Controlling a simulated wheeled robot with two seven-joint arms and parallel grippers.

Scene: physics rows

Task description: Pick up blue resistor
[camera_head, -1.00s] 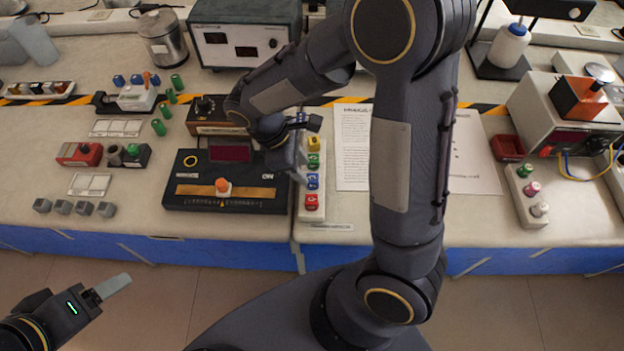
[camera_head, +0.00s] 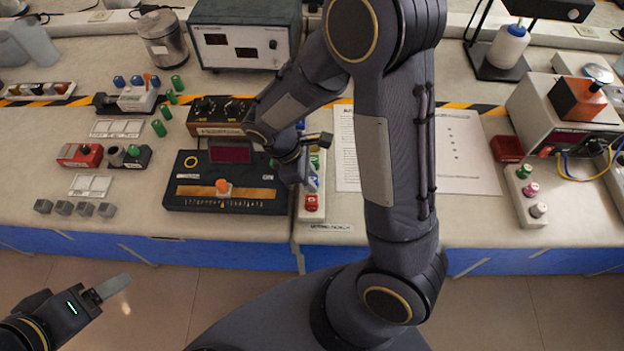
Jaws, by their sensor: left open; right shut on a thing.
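The blue resistor (camera_head: 314,183) is a small blue block in a white strip with coloured blocks, at the middle of the bench. My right gripper (camera_head: 309,172) is over the strip, shut at the blue block; its wrist and fingers hide much of the block. I cannot tell whether the block is clear of its seat. A red block (camera_head: 312,202) sits at the strip's near end, and a green one shows behind the gripper. My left gripper (camera_head: 108,287) is open and empty at the lower left, in front of the bench and away from the blocks.
A black slider box (camera_head: 228,204) stands left of the strip, with a brown knob box (camera_head: 216,130) behind it. A paper sheet (camera_head: 465,150) lies to the right. A white strip (camera_head: 527,215) with coloured knobs and a power unit (camera_head: 565,130) stand further right.

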